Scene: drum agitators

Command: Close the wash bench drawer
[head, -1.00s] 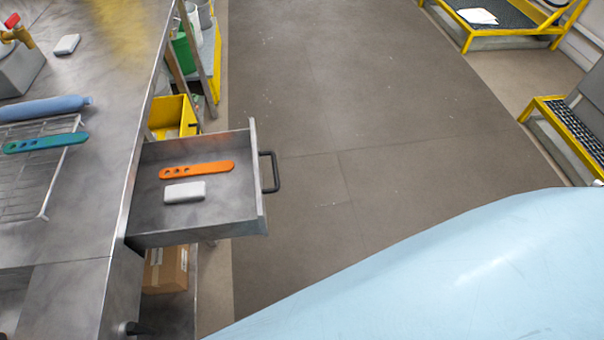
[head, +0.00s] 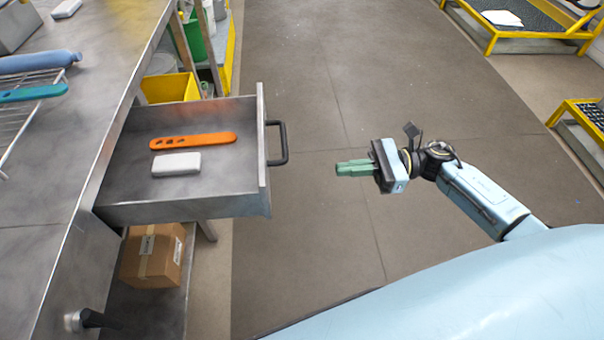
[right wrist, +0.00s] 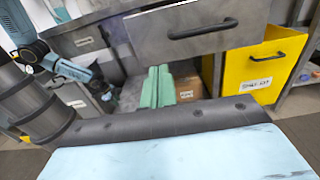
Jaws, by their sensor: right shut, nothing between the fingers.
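The wash bench drawer (head: 185,208) stands pulled out from the steel bench, with its front panel and black handle (head: 284,143) facing right in the head view. An orange paddle with holes (head: 193,140) and a white block (head: 176,164) lie in it. My right gripper (head: 338,169) is to the right of the handle, apart from it, with its green fingers together, empty and pointing at the drawer side. In the right wrist view the drawer front (right wrist: 190,35) and its handle show above the green fingers (right wrist: 156,85). My left gripper is not seen in the head view.
The bench top (head: 60,190) holds a wire rack with a teal paddle (head: 30,93) and a blue bottle (head: 38,62). A cardboard box (head: 153,257) sits on the shelf below the drawer. A yellow bin (head: 170,88) stands behind the drawer.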

